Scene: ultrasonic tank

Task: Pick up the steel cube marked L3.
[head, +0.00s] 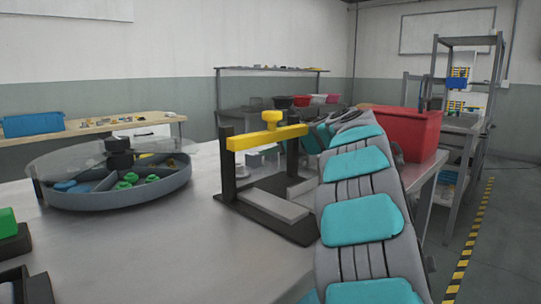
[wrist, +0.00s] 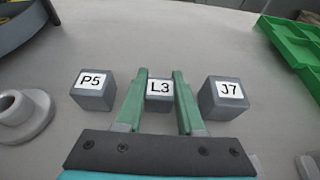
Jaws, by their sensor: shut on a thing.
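The steel cube marked L3 (wrist: 159,90) is a small grey block with a white label, in the middle of the wrist view. The green fingers of my gripper (wrist: 160,75) stand on its left and right sides and are shut on it. Whether the cube is clear of the table cannot be told. A like cube marked P5 (wrist: 93,92) stands to the left, and one marked J7 (wrist: 223,98) to the right, both apart from the fingers. In the head view my arm reaches over the table and its gripper end is hidden.
A grey flanged part (wrist: 24,115) lies left of P5. A green divided tray (wrist: 294,45) is at the far right. In the head view, a yellow-barred press (head: 268,138), a round divided bin (head: 120,198) and a red crate (head: 405,132) surround my arm.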

